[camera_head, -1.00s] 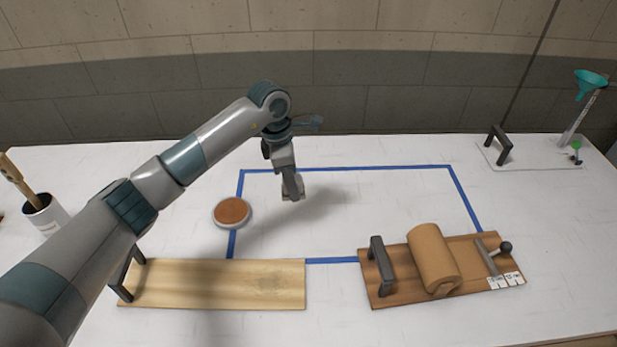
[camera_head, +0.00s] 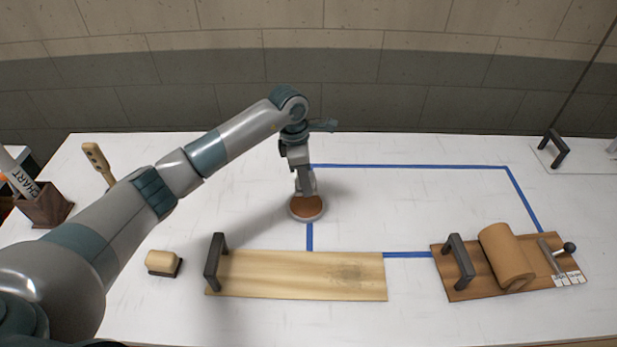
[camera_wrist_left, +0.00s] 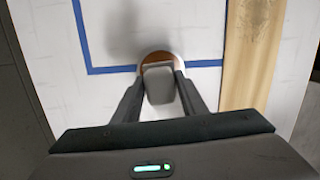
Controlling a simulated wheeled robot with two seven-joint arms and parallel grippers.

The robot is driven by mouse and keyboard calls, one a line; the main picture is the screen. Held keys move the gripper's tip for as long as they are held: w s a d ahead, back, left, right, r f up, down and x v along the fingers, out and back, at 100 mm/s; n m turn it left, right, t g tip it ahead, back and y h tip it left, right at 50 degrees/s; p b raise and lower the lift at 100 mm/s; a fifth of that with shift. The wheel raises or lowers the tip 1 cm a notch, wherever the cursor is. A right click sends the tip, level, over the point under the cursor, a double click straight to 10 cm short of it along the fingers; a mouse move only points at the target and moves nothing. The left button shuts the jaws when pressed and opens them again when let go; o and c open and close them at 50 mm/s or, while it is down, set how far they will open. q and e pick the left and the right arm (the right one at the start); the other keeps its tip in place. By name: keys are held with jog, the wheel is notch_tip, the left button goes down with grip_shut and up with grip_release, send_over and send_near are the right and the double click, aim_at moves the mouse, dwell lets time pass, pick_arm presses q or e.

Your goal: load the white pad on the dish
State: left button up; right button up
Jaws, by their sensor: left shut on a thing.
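The dish (camera_head: 307,212) is round, with a pale rim and a brown-orange inside, and sits at the left side of the blue outline. In the left wrist view the dish (camera_wrist_left: 147,58) is partly hidden behind the pad. My left gripper (camera_head: 305,190) is over the dish, pointing down. It is shut on the white pad, which looks grey in the left wrist view (camera_wrist_left: 159,86), between the two fingers. I cannot tell whether the pad touches the dish. My right gripper is not in view.
A light wooden board (camera_head: 310,274) with a dark handle lies in front of the dish. A darker board (camera_head: 455,286) with a brown roll (camera_head: 506,257) is at the right. A small cream block (camera_head: 163,260) stands at the left. The middle of the blue outline is clear.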

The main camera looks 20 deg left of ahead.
pick_arm(q)
jog(key=shift+f, duration=0.1)
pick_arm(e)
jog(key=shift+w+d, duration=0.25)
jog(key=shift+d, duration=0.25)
pick_arm(q)
jog(key=shift+f+b, duration=0.35)
jog(key=shift+f, duration=0.55)
notch_tip(320, 180, down, 2)
jog(key=shift+f+b, duration=0.1)
jog(key=shift+b, duration=0.3)
jog(key=shift+f, duration=0.6)
jog(key=shift+f+b, duration=0.25)
jog(key=shift+b, duration=0.05)
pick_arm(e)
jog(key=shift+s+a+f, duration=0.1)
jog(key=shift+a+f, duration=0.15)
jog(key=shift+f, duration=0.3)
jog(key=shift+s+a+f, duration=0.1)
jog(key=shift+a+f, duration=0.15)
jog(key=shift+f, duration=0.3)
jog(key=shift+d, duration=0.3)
pick_arm(q)
jog(key=shift+f, duration=0.3)
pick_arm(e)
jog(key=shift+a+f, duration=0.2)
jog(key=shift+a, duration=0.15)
